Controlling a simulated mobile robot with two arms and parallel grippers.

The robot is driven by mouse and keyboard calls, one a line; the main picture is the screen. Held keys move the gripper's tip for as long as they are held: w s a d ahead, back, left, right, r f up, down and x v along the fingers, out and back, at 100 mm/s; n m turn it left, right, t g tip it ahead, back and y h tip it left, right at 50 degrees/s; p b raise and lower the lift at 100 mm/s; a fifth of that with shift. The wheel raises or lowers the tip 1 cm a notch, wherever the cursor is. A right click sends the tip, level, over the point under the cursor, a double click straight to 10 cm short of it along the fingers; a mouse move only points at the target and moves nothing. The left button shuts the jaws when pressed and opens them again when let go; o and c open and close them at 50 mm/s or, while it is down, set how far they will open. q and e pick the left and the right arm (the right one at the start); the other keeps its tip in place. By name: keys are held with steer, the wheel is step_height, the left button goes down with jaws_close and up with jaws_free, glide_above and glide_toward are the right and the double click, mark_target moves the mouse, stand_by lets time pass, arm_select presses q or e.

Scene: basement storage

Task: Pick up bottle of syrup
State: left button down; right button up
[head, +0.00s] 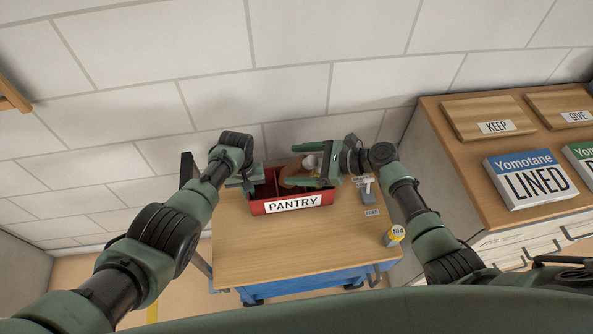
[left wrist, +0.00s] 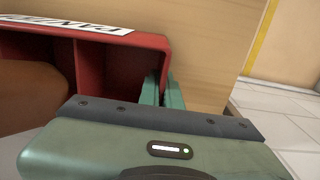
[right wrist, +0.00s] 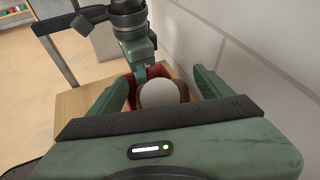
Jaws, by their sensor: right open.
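The bottle of syrup, a brown rounded bottle (head: 296,179) with a white cap, stands in the red crate labelled PANTRY (head: 262,209). Its brown side (left wrist: 28,95) shows in the left wrist view and its white cap (right wrist: 160,93) in the right wrist view. My right gripper (head: 299,165) is open, with its fingers on either side of the cap and a gap to each. My left gripper (left wrist: 163,92) is closed around the crate's end wall, with a finger on each side of it. The bottle's lower part is hidden by the crate wall.
The crate sits at the back of a wooden-topped cart (head: 290,248) near a white block wall. A grey dispenser (head: 368,195) and a small yellow-labelled item (head: 395,235) are at the cart's right. The cart's front is clear. A cabinet (head: 470,170) stands at right.

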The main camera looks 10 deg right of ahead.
mark_target(283, 173)
steer(key=shift+w+a+f, duration=0.15)
steer(key=shift+a, duration=0.15)
jaws_close()
step_height(283, 173, up, 9)
steer(key=shift+f, duration=0.1)
steer(key=shift+a+r, duration=0.15)
steer(key=shift+r, duration=0.05)
steer(key=a+f+h, duration=0.1)
steer(key=f, duration=0.1)
steer(key=w+a+f+g+h, duration=0.1)
steer(key=f+h, duration=0.1)
steer(key=f, duration=0.1)
steer(key=w+a+f+m+g+h, duration=0.1)
steer(key=f+h, duration=0.1)
steer(key=f, duration=0.1)
steer(key=shift+a, duration=0.25)
steer(key=shift+h, duration=0.3)
steer(key=shift+f, duration=3.45)
steer(key=shift+f, duration=0.2)
steer(key=shift+s+d+f, duration=0.1)
steer(key=shift+f, duration=0.2)
